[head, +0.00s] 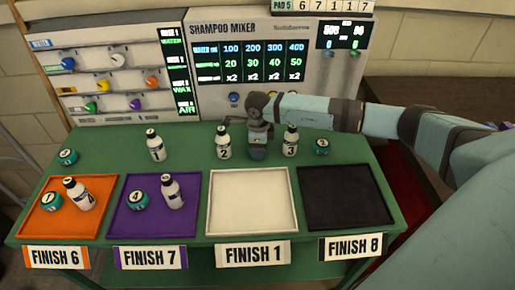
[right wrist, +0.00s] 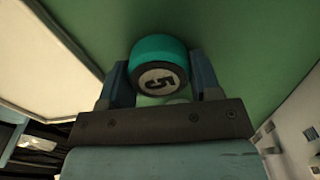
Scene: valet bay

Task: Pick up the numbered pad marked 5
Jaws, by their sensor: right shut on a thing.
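In the head view, my right gripper (head: 258,157) points down over the green table, between bottles 2 and 3 and behind the white tray. The pad is hidden behind the gripper there. My left gripper is not in view.
Bottle 2 (head: 223,142) and bottle 3 (head: 290,142) stand close on either side of the gripper. The white tray (head: 252,236) and black tray (head: 347,222) are empty. The orange tray (head: 63,227) and purple tray (head: 150,228) each hold a pad and a bottle.

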